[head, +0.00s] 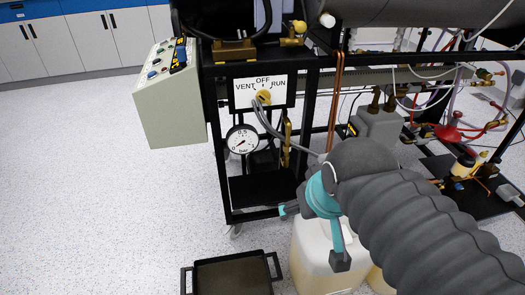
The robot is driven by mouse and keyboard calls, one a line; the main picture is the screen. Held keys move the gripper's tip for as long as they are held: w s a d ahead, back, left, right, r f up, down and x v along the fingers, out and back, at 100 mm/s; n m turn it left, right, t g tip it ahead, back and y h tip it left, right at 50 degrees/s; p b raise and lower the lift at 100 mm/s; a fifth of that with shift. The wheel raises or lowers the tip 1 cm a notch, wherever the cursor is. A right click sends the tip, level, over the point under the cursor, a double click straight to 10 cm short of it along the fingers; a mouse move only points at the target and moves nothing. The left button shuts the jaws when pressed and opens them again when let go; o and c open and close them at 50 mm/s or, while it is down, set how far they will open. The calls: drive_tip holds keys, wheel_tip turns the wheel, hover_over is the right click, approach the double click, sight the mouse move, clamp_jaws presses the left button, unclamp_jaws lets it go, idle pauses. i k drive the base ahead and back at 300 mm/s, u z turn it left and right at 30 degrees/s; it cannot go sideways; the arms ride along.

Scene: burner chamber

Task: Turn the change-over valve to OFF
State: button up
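A pressure gauge (241,139) sits below the plate, and grey hoses run down right from the valve. A sloped control box (168,100) stands left. A black tray (232,276) and a pale canister (314,258) are on the floor. The floor at left is clear.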

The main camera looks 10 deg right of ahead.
sight(264, 96)
drive_tip(key=z, duration=1.5)
drive_tip(key=k, duration=1.25)
drive_tip(key=u, duration=1.35)
drive_tip(key=i, duration=0.5)
drive_tip(key=u, duration=0.1)
